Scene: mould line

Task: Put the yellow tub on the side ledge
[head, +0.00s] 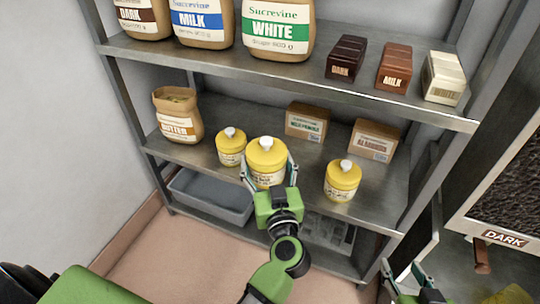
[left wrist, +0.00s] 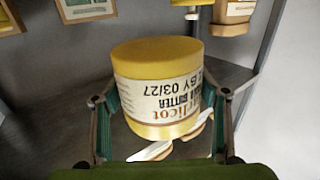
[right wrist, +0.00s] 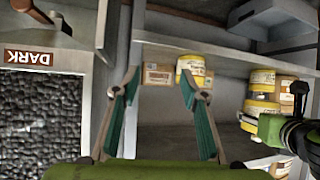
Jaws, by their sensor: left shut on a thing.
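A yellow tub (head: 267,158) with a white label and white knob is between the fingers of my left gripper (head: 268,172), which is shut on it at the shelf's lower level. The left wrist view shows this tub (left wrist: 160,85) close up, its label upside down, with a finger at each side. Whether it touches the shelf board is hard to tell. Two smaller-looking yellow tubs stand beside it, one left (head: 230,147) and one right (head: 342,181). My right gripper (right wrist: 158,95) is open and empty. I cannot tell which surface is the side ledge.
The metal shelf (head: 300,75) holds bags and chocolate bars above. A brown bag (head: 178,115) and two cartons (head: 306,121) (head: 374,139) share the tubs' level. A grey bin (head: 212,197) sits below. A DARK-labelled container (head: 500,200) stands at right.

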